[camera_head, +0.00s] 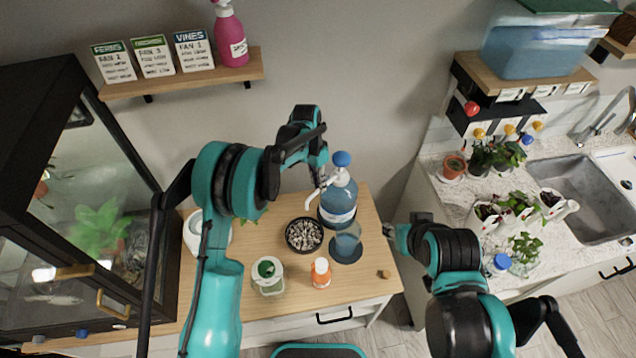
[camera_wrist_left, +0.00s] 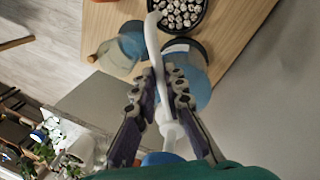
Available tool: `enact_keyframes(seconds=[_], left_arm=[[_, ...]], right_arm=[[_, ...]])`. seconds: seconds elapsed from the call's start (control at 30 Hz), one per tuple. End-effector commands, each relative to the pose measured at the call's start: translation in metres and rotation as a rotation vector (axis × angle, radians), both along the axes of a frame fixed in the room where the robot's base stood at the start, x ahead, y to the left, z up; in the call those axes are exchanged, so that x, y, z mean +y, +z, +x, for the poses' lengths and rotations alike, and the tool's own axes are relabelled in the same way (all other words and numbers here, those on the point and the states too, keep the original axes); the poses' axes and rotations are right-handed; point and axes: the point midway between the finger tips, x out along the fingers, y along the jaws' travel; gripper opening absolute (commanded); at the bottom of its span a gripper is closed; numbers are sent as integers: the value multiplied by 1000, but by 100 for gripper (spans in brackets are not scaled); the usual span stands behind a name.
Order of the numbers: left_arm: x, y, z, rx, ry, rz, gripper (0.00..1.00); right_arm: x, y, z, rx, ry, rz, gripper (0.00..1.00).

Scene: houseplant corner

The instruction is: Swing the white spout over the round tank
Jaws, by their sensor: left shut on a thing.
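A blue-tinted bottle (camera_head: 338,203) with a blue knob on top (camera_head: 341,158) stands on the wooden cabinet top. Its white spout (camera_head: 314,197) points to the lower left, toward the bowl of pebbles; the spout also shows in the left wrist view (camera_wrist_left: 151,38). The round tank (camera_head: 347,240), a clear bluish cylinder, stands in front of the bottle and also shows in the left wrist view (camera_wrist_left: 120,52). The spout's end is not over it. My left gripper (camera_head: 321,178) is shut on the spout. My right gripper (camera_head: 396,236) is right of the tank, its jaws unclear.
A black bowl of pebbles (camera_head: 304,234) sits left of the tank. A white-green jar (camera_head: 267,275) and an orange bottle (camera_head: 321,272) stand in front. A dark glass cabinet (camera_head: 90,200) is on the left. A counter with plants and sink (camera_head: 590,205) is on the right.

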Motion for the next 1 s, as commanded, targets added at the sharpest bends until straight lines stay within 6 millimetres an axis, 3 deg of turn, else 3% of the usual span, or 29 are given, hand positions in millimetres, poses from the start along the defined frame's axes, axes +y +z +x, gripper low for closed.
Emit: enact_keyframes(seconds=[0.6,1.0], left_arm=[[-42,-3,-27,-1,521,0,0],[-71,-2,-32,0,838,1,0]], right_arm=[[0,-42,0,0,0,0,40],[0,-56,0,0,0,0,40]])
